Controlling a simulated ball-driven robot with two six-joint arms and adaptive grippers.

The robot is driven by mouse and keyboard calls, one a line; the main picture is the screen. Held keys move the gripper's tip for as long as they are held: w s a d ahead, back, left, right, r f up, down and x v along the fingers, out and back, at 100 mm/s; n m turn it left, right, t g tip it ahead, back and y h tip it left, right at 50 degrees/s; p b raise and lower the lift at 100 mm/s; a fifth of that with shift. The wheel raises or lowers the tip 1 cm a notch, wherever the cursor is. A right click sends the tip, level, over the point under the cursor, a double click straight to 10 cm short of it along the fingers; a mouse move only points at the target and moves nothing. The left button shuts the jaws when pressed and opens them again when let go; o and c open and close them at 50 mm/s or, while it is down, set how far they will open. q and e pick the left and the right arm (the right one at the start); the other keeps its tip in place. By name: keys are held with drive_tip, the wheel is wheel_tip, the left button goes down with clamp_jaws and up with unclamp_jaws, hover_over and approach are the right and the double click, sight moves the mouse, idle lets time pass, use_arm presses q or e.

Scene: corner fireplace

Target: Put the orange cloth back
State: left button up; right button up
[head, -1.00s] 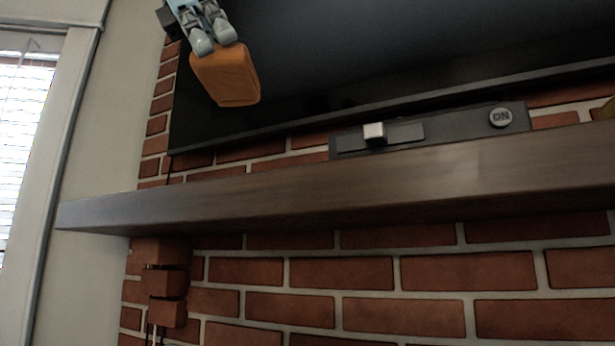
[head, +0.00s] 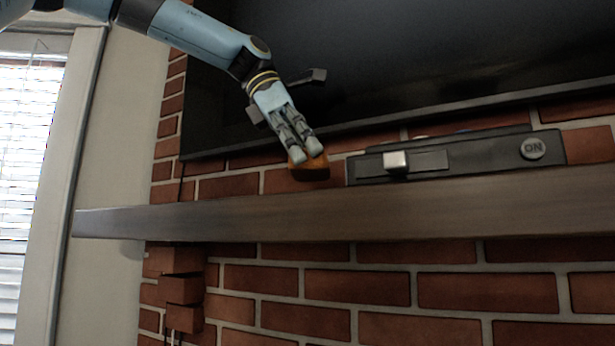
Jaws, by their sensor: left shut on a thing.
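The orange cloth (head: 312,171) is a small orange block-like bundle in the head view, just above the mantel shelf (head: 300,217) and left of the black panel. My left gripper (head: 306,157) is shut on it from above, with the arm coming in from the upper left. I cannot tell whether the cloth touches the shelf. My right gripper is not in view.
A black panel (head: 470,158) with a silver slider block (head: 396,161) and a round ON button (head: 533,147) stands on the shelf to the right. A large dark screen (head: 430,60) hangs behind the arm. The shelf's left part looks clear.

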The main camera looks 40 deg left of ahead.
sight(306, 177)
use_arm(q)
wheel_tip(306, 177, down, 3)
drive_tip(key=shift+w+f+p, duration=0.1)
drive_tip(key=shift+w+p, duration=0.05)
drive_tip(key=shift+p, duration=0.6)
drive_tip(key=shift+w+f, duration=0.1)
drive_tip(key=shift+f, duration=0.05)
drive_tip(key=shift+f, duration=0.1)
drive_tip(key=o, duration=0.7)
drive_tip(key=shift+o, duration=0.7)
drive_tip(key=shift+a+r, duration=0.1)
drive_tip(key=shift+r, duration=0.15)
drive_tip(key=b+v, duration=0.2)
drive_tip(key=v, duration=0.9)
drive_tip(key=shift+s+r, duration=0.25)
drive_tip(key=shift+r, duration=0.05)
